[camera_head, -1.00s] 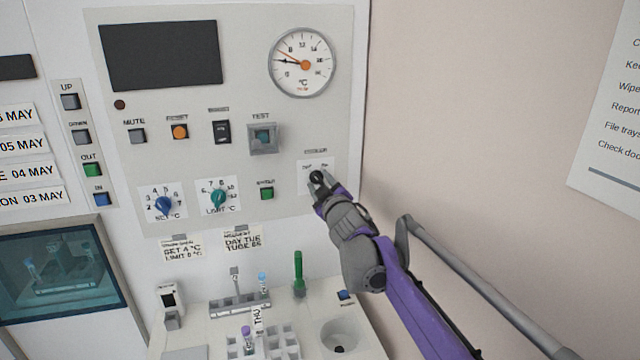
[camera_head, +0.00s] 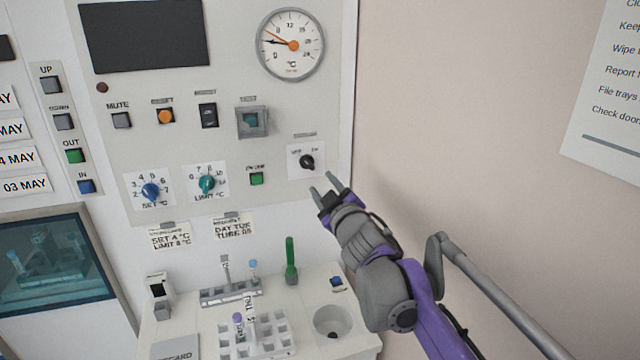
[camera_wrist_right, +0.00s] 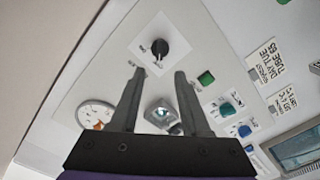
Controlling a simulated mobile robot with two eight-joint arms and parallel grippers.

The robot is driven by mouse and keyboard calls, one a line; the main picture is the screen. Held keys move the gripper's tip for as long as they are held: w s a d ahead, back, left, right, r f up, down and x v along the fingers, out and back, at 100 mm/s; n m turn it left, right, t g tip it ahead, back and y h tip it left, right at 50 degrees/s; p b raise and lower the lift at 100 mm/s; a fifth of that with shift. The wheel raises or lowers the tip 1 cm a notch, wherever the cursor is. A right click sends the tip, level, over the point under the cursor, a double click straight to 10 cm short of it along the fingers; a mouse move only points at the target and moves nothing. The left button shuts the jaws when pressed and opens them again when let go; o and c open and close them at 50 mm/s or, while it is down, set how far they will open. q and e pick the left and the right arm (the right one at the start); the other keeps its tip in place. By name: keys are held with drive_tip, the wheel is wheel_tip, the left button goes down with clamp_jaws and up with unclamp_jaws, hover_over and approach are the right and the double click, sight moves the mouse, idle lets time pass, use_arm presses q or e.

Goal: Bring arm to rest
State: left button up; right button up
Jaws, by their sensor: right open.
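My right gripper (camera_head: 325,187) is open and empty, just below and to the right of the black rotary switch (camera_head: 307,162) on the panel. The switch is clear of the fingers. In the right wrist view the two fingers (camera_wrist_right: 158,78) stand apart, and the black switch (camera_wrist_right: 160,47) shows beyond their tips. My right arm comes in from the lower right. My left gripper is not in view.
The panel carries a blue knob (camera_head: 150,191), a teal knob (camera_head: 207,184), several buttons and a round dial (camera_head: 291,44). Below, a white bench holds a tube rack (camera_head: 275,339), a green tube (camera_head: 291,262) and a round well (camera_head: 333,321). A grey rail (camera_head: 500,290) runs along the right wall.

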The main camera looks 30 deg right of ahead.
idle(0.5)
drive_tip(key=s+a+f+m+g+y, duration=0.1)
drive_tip(key=s+a+f+g, duration=0.3)
drive_tip(key=s+f, duration=0.5)
drive_tip(key=s+a+f+m+g+y, duration=0.1)
drive_tip(key=s+a+f+g, duration=0.3)
drive_tip(key=s+a+f, duration=0.4)
drive_tip(key=s+a+f+m+g+y, duration=0.2)
drive_tip(key=s+a+f, duration=0.4)
drive_tip(key=s+f, duration=0.4)
wheel_tip(320, 180, down, 6)
drive_tip(key=shift+s+f+m+g, duration=0.25)
drive_tip(key=shift+s+m+g, duration=0.15)
drive_tip(key=shift+m+g, duration=0.5)
drive_tip(key=shift+o, duration=0.3)
drive_tip(key=shift+w+a, duration=0.1)
